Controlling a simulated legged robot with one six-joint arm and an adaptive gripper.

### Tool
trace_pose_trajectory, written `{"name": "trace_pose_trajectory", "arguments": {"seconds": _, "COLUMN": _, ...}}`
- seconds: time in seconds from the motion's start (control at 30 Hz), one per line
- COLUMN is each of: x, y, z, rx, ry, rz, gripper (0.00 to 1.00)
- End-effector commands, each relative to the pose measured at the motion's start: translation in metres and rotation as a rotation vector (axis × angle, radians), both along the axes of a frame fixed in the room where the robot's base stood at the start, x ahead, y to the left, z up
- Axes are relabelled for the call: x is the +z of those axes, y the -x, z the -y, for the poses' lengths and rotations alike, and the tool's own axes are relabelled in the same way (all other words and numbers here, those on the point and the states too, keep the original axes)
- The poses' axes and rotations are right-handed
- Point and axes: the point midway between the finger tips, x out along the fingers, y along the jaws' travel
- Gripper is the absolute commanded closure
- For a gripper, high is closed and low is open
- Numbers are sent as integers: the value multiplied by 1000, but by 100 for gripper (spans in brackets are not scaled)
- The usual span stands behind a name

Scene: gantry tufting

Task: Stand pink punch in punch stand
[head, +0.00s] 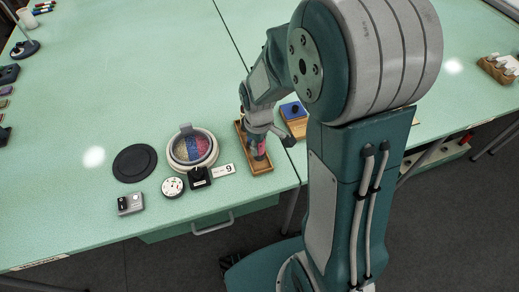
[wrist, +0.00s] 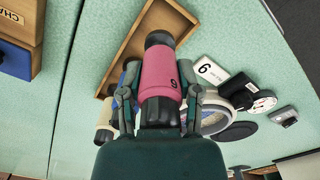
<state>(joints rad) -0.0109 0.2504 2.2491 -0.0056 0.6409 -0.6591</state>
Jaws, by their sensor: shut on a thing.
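The pink punch (wrist: 158,75) has dark ends and a dark digit on its side. My gripper (wrist: 160,97) is shut around its pink body, one finger on each side. In the head view the pink punch (head: 259,151) shows only partly below my gripper, over the wooden tray (head: 241,141). The wooden tray (wrist: 128,48) lies behind the punch in the wrist view; I cannot tell whether they touch. A blue piece and a beige piece (wrist: 104,134) show partly beside my gripper. I cannot tell for certain which thing is the punch stand.
A blue block on a wooden base (head: 293,111) stands right of the tray. Left of it are a number card (head: 223,170), a round frame with coloured filling (head: 192,149), a black disc (head: 134,163) and small devices. The green table's far left middle is clear.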

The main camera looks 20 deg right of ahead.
Motion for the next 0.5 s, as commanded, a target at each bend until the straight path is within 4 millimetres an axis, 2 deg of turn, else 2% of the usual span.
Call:
{"name": "trace_pose_trajectory", "arguments": {"seconds": 0.1, "x": -20, "y": 0, "z": 2, "rx": 1, "ry": -2, "rz": -5, "gripper": 100}}
{"name": "trace_pose_trajectory", "arguments": {"seconds": 0.2, "x": -29, "y": 0, "z": 3, "rx": 0, "ry": -3, "rz": -2, "gripper": 100}}
{"name": "trace_pose_trajectory", "arguments": {"seconds": 0.5, "x": -31, "y": 0, "z": 3, "rx": -1, "ry": -4, "rz": 0, "gripper": 100}}
